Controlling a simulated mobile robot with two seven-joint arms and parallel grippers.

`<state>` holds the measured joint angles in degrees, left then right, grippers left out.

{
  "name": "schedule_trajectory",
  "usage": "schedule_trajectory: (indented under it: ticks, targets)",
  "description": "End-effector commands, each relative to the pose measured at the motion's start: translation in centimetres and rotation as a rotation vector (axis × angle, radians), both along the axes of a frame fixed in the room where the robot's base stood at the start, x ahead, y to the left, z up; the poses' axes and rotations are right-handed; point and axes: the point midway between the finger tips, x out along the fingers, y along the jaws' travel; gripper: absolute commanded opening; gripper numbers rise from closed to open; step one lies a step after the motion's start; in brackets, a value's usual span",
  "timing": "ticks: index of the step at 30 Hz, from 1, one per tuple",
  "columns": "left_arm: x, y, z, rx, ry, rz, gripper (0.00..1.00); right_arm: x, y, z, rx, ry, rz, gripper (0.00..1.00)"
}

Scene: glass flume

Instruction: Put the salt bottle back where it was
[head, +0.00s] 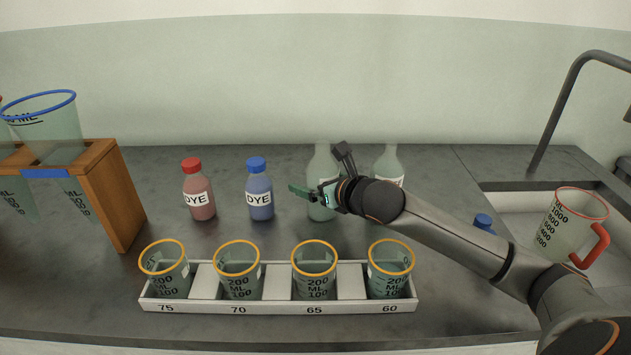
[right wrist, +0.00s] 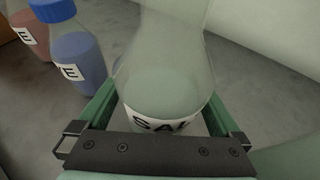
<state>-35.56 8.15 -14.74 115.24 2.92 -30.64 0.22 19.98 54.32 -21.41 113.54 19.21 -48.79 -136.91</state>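The salt bottle (head: 322,165) is pale and clear with a narrow neck. It stands on the grey bench at mid-picture in the head view, partly covered by my right gripper. In the right wrist view the salt bottle (right wrist: 165,85) is upright between the two green fingers, with its label partly hidden by the palm bar. My right gripper (head: 318,196) is around the bottle's lower body with its fingers wide apart. It also shows in the right wrist view (right wrist: 165,110). Firm contact with the bottle is not visible. My left gripper is not in view.
A red dye bottle (head: 199,195) and blue dye bottle (head: 260,195) stand left of the salt bottle. A similar pale bottle (head: 388,163) stands to its right. A white rack (head: 278,307) holding several orange-rimmed beakers lies in front. A red-handled jug (head: 566,228) is by the sink.

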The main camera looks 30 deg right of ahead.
Motion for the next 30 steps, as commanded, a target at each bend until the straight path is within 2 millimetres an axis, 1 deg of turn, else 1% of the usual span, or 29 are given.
schedule_trajectory:
  ticks: [5,7,8,11,18,21,26,30]
  targets:
    - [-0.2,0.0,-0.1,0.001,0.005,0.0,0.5,0.0,0.0,0.1,0.0,-0.001,0.0,1.0]
    - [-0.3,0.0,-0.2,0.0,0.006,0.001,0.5,0.0,0.0,0.4,-0.001,-0.002,0.001,1.0]
    - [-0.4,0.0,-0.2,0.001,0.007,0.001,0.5,-0.2,0.0,0.5,-0.003,-0.001,0.001,1.0]
    - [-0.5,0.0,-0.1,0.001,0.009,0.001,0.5,-1.3,-0.1,0.9,-0.005,-0.001,0.001,1.0]
    - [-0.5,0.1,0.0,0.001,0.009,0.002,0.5,-5.3,-0.1,2.4,-0.008,0.003,0.002,1.0]
    - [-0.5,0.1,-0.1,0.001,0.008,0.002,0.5,-6.6,-0.3,2.9,-0.008,0.004,-0.002,1.0]
    - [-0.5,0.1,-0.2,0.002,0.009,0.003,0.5,-8.5,0.0,3.7,-0.009,0.004,0.005,1.0]
    - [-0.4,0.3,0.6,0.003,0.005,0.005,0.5,-9.1,-0.3,4.1,-0.002,0.004,-0.007,1.0]
